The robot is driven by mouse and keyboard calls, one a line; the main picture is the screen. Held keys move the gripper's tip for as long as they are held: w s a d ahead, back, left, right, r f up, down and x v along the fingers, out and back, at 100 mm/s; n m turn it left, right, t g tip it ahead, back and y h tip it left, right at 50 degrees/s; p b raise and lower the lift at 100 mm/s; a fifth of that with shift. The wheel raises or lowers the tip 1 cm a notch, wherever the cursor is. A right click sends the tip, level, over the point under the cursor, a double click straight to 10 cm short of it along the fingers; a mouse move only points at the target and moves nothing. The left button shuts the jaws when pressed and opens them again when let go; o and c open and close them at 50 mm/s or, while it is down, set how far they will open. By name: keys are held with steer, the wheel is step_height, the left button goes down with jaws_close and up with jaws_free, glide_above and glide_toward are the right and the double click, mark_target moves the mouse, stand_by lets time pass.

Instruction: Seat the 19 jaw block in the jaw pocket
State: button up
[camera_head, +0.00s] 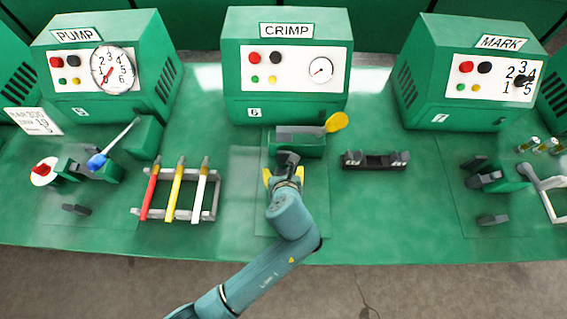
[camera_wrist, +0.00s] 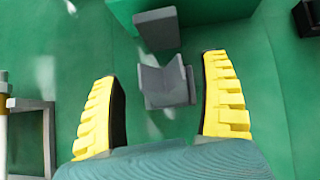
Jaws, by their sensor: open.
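My gripper (camera_head: 284,176) is open over the bench in front of the CRIMP machine. In the wrist view its two yellow fingers (camera_wrist: 165,92) stand wide apart. A grey block with a V-shaped notch (camera_wrist: 166,84) shows between and beyond them, with no finger seen touching it. A grey upright plate (camera_wrist: 157,30) is just above the V block, against a green housing (camera_wrist: 215,10). The dark grey jaw parts also show in the head view (camera_head: 287,160), partly hidden by my gripper. No number is legible on the block, and I cannot tell whether it sits in a pocket.
A black rack (camera_head: 375,162) with grey blocks at its ends stands right of my gripper. A yellow-ended lever (camera_head: 336,122) rises behind. A grey rack (camera_head: 178,214) with red, yellow and white handles stands left. A card (camera_head: 33,121) lies far left.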

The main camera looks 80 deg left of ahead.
steer(key=x, duration=0.3)
steer(key=shift+w+a+f+b, duration=0.1)
steer(key=shift+f+b, duration=0.05)
steer(key=shift+b, duration=0.2)
steer(key=c, duration=1.1)
steer(key=shift+c, duration=1.2)
steer(key=shift+r, duration=0.2)
